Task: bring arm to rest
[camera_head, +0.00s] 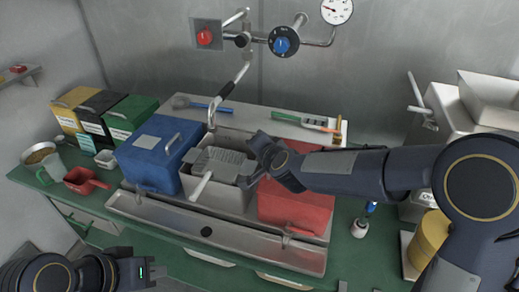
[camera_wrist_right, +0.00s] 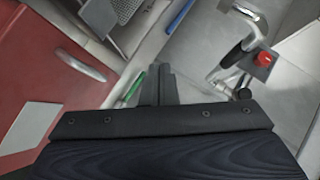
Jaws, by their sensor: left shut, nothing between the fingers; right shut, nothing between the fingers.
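My right arm (camera_head: 370,172) reaches in from the right over the middle of the bench. Its gripper hangs above the metal basin and the red lidded box (camera_head: 295,205); its fingertips are hard to make out in the head view. In the right wrist view the right gripper (camera_wrist_right: 158,80) has its fingers together with nothing between them. The red box lies at the left of that view, apart from the fingers. My left gripper (camera_head: 150,272) is low at the bottom left, in front of the bench edge, shut and empty.
A blue lidded box (camera_head: 160,145) stands left of the basin, which holds a perforated basket (camera_head: 222,163). A red scoop (camera_head: 85,180) lies on the green counter. A tap (camera_head: 236,85) rises behind. A grinder-like machine (camera_head: 450,110) and yellow canister (camera_head: 428,240) stand right.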

